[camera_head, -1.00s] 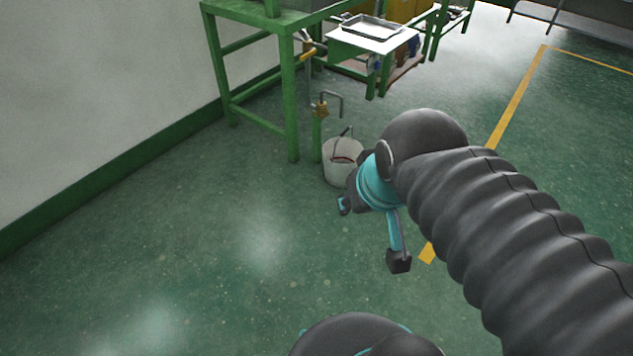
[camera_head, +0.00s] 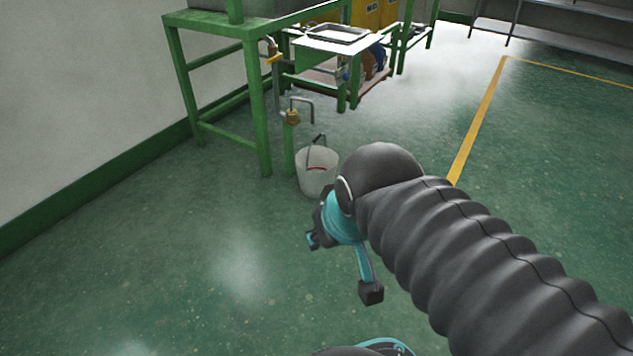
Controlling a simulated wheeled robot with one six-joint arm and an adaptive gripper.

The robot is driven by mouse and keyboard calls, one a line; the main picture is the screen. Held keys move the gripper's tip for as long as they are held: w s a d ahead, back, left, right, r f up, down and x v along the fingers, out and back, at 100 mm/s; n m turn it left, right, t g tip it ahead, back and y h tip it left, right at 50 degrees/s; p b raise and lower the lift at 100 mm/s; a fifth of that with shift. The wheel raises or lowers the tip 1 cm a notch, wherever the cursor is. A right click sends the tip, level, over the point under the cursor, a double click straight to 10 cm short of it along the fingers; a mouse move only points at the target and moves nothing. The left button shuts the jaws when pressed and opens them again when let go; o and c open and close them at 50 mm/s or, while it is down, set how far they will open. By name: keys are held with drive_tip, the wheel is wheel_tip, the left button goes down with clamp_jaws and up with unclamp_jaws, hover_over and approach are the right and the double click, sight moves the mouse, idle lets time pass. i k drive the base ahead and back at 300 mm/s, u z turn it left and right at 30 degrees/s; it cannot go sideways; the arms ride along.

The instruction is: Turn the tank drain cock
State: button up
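A valve with a yellow lever (camera_head: 274,58) hangs on a pipe below the tank stand's top edge. A brass cock (camera_head: 293,117) with a bent grey pipe sits lower, on a short green post. I cannot tell for certain which is the tank drain cock. A white bucket (camera_head: 317,182) with a raised handle stands on the floor just right of the post. My gripper (camera_head: 341,266) is in front of the bucket and lower in the picture, fingers apart. It looks empty and touches neither valve. My dark arm hides part of the floor at right.
The green tank stand (camera_head: 257,110) is by the wall at left. A low green-framed table (camera_head: 310,46) with a metal tray (camera_head: 339,33) stands behind the bucket. Open floor lies at front left and right of the yellow line (camera_head: 481,115).

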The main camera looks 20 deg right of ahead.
sight(279, 55)
drive_tip(key=k, duration=0.6)
drive_tip(key=z, duration=0.5)
drive_tip(key=i, duration=1.45)
drive_tip(key=u, duration=0.5)
